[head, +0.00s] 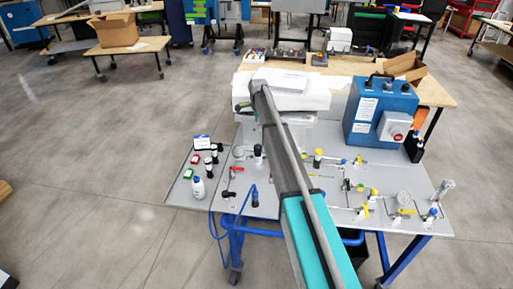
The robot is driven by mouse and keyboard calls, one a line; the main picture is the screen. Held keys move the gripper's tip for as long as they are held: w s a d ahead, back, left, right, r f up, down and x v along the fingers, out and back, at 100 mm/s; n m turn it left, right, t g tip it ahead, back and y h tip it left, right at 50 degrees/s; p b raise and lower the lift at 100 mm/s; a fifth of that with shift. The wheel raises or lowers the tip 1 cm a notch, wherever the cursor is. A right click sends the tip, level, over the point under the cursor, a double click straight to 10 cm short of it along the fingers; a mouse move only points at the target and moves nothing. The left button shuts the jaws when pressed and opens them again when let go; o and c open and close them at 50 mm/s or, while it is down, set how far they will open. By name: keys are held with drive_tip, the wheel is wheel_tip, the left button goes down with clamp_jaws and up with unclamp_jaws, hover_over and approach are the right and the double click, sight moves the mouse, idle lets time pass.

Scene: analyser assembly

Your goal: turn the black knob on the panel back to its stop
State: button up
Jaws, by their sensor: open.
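A light grey panel (300,203) with fittings lies on a blue-framed cart in the head view. A black upright knob-like part (258,152) stands on it, just left of my arm. I cannot tell its turned position or confirm that it is the task's knob. Another dark part with a yellow top (318,158) stands right of my arm. My long grey and teal arm crosses the middle of the picture and hides part of the panel. I cannot make out my gripper's fingers, or where they are relative to the knob.
A blue box (378,112) with a red button stands at the panel's back right. Valves and a gauge (403,199) crowd the right side.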

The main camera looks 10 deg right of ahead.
sight(258, 146)
drive_tip(key=shift+f+b, duration=6.75)
drive_tip(key=shift+f, duration=0.05)
